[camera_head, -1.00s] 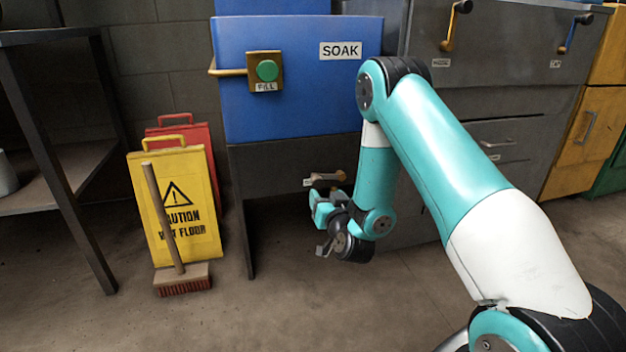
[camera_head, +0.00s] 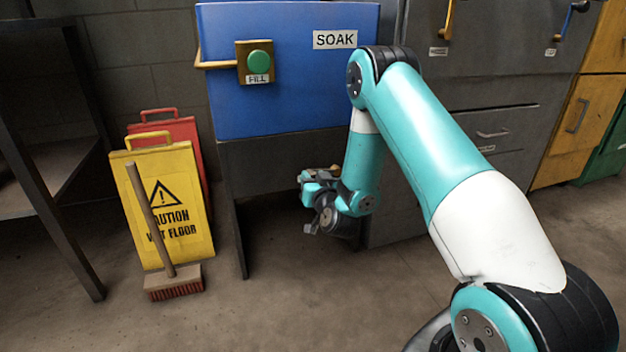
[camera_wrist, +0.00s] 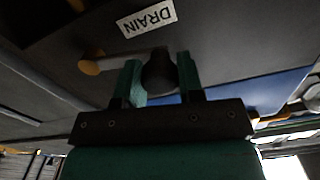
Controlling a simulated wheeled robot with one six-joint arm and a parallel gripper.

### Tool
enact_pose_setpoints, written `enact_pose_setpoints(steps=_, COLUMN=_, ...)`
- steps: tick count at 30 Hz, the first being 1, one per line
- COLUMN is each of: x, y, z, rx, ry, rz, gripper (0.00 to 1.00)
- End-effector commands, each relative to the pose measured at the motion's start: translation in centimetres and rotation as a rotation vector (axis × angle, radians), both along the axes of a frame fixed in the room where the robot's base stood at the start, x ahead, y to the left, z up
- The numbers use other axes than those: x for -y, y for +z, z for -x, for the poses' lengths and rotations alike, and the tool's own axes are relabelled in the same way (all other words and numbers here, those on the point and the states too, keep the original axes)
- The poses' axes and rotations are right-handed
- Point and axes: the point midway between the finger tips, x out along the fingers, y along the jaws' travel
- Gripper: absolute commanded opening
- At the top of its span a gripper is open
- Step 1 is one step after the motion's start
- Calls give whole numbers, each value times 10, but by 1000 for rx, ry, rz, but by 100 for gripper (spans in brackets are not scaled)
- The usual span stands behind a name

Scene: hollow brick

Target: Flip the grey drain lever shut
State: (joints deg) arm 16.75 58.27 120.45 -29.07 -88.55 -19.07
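The DRAIN label (camera_wrist: 147,17) shows upside down in the wrist view, on the dark panel. A dark grey rounded part (camera_wrist: 160,72), which looks like the drain lever seen nearly end-on, sits below it. My gripper (camera_wrist: 161,78) has its two green fingers apart, one on each side of this part. I cannot tell whether they touch it. An orange-brown knob (camera_wrist: 90,67) is outside the fingers, to the left. In the head view my gripper (camera_head: 308,205) is under the blue SOAK tank (camera_head: 290,105) and hides most of the lever.
A green FILL button (camera_head: 260,62) and a yellow bar are on the tank front. A yellow caution sign (camera_head: 185,205), a red sign (camera_head: 190,130) and a brush (camera_head: 172,270) stand at left. Grey drawers (camera_head: 500,130) are at right. The floor in front is clear.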

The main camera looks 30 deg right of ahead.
Motion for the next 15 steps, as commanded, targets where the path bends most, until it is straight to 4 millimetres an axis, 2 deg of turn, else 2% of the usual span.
enact_pose_setpoints(steps=1, x=0, y=0, z=0, rx=0, ry=0, rz=0, gripper=8)
enact_pose_setpoints(steps=2, x=0, y=0, z=0, rx=0, ry=0, rz=0, gripper=1)
enact_pose_setpoints(steps=3, x=0, y=0, z=0, rx=0, ry=0, rz=0, gripper=0)
enact_pose_setpoints(steps=15, x=1, y=8, z=0, rx=22, ry=0, rz=-80, gripper=0)
